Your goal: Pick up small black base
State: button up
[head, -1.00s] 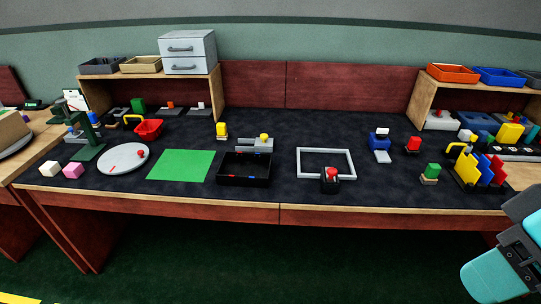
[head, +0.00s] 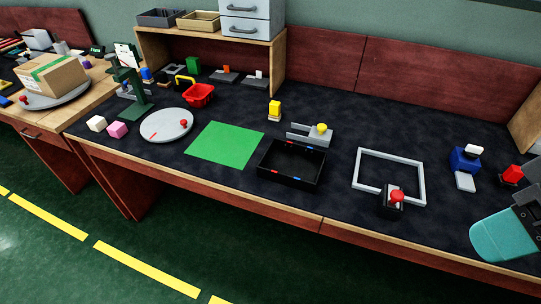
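A small black base (head: 389,208) with a red knob on top stands near the front edge of the dark work table, in the right half of the head view. It sits at the lower front side of a grey rectangular frame (head: 424,181). From this angle I cannot tell whether the two touch. A teal part of my arm shows at the right edge, to the right of the base and apart from it in the picture.
Left of the base is a black tray (head: 263,169), then a green mat (head: 224,144) and a grey round plate (head: 167,125). Right of the frame are a blue device (head: 464,160) and a red block (head: 511,174). The table between tray and frame is clear.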

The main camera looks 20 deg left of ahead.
aim_at(290, 164)
jog(key=u, duration=0.8)
jog(key=i, duration=0.8)
jog(key=u, duration=0.85)
